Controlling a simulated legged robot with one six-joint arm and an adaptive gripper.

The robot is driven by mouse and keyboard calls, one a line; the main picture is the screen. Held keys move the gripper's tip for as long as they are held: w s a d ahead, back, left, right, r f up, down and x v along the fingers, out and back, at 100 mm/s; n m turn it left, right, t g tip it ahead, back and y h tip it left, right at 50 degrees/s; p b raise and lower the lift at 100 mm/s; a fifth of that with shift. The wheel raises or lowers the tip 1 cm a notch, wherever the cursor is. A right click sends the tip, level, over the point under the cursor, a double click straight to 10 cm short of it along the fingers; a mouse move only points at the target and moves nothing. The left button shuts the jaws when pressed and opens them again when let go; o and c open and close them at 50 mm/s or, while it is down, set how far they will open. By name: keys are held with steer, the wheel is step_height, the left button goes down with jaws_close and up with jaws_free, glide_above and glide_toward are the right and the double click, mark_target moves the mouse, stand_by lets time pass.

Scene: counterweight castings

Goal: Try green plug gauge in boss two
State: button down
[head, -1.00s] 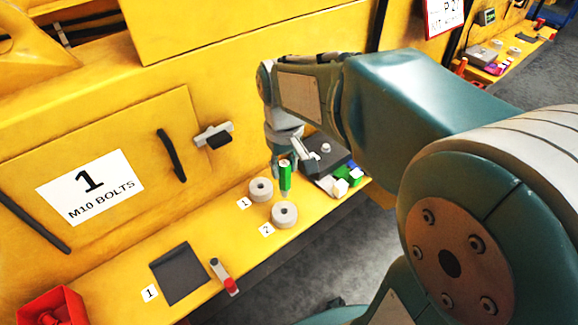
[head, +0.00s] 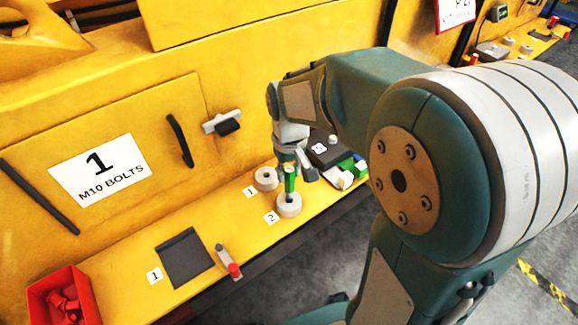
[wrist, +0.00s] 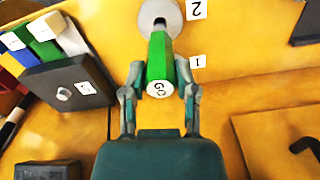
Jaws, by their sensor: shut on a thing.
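The gauge is roughly upright over boss two (head: 289,207), a grey ring beside label 2. In the wrist view, the gauge's grey pin meets the hole of boss two (wrist: 172,12). I cannot tell whether the pin is inside the hole or just above it. Boss one (head: 265,178), a similar grey ring, stands just left and behind; in the wrist view it is hidden.
A dark block (head: 325,152) and several coloured blocks, green, white and blue, lie right of my gripper. A dark pad (head: 185,258), a red-and-grey piece (head: 229,262) and a red bin (head: 62,298) are toward the left.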

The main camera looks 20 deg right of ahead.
mark_target(289, 182)
steer(key=shift+a, duration=0.15)
steer(key=shift+f, duration=1.9)
stand_by(2.5)
stand_by(0.6)
steer(key=shift+c, duration=1.5)
jaws_free()
step_height(289, 182, up, 24)
